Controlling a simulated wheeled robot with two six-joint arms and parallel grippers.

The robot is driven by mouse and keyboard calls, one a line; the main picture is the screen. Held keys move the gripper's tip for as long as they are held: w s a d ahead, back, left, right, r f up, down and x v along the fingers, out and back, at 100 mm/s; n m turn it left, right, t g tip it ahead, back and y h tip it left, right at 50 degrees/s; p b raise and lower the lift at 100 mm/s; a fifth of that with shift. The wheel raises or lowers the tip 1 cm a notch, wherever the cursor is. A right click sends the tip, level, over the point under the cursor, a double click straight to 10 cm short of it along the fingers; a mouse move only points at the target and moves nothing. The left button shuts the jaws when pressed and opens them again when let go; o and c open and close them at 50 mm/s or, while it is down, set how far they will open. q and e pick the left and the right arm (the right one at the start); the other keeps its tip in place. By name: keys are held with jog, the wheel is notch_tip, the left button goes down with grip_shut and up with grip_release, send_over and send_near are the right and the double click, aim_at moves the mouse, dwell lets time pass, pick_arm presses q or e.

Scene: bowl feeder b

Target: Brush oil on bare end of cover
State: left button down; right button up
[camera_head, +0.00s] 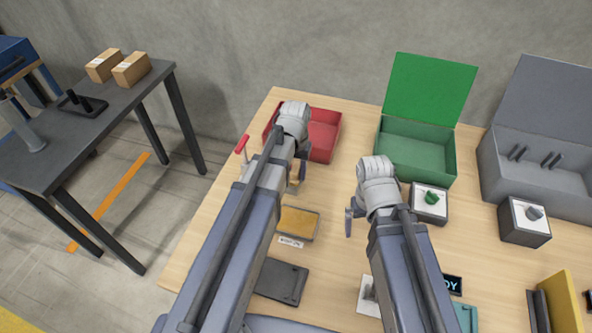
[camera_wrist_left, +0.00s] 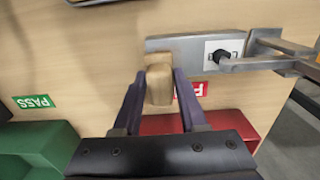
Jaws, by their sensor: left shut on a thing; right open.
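My left gripper (camera_head: 296,182) is low over the table, just in front of the red bin. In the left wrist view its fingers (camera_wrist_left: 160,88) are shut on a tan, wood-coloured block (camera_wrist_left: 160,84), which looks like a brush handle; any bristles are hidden. A shallow tray with an amber surface (camera_head: 298,222), perhaps the oil, lies on the table in front of that gripper, with a small white label. A dark grey flat piece (camera_head: 281,281) lies nearer me; I cannot tell whether it is the cover. My right gripper (camera_head: 352,215) is open and empty, right of the amber tray.
A red bin (camera_head: 324,137) and an open green box (camera_head: 417,150) stand at the back, with a grey box (camera_head: 540,165) at right. Two knob boxes stand before them. A grey fixture (camera_wrist_left: 185,43) with a black knob lies beside the held block in the left wrist view.

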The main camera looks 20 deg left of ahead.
pick_arm(q)
jog(key=shift+s+f, duration=0.1)
jog(key=shift+s, duration=1.7)
pick_arm(e)
jog(key=shift+f, duration=0.1)
pick_arm(q)
jog(key=shift+w+a, duration=0.75)
jog(key=shift+w, duration=0.35)
jog(key=shift+w+a, duration=0.75)
jog(key=shift+w, duration=0.35)
jog(key=shift+s, duration=0.1)
jog(key=shift+s, duration=2)
jog(key=shift+w, duration=2.05)
jog(key=shift+s, duration=0.15)
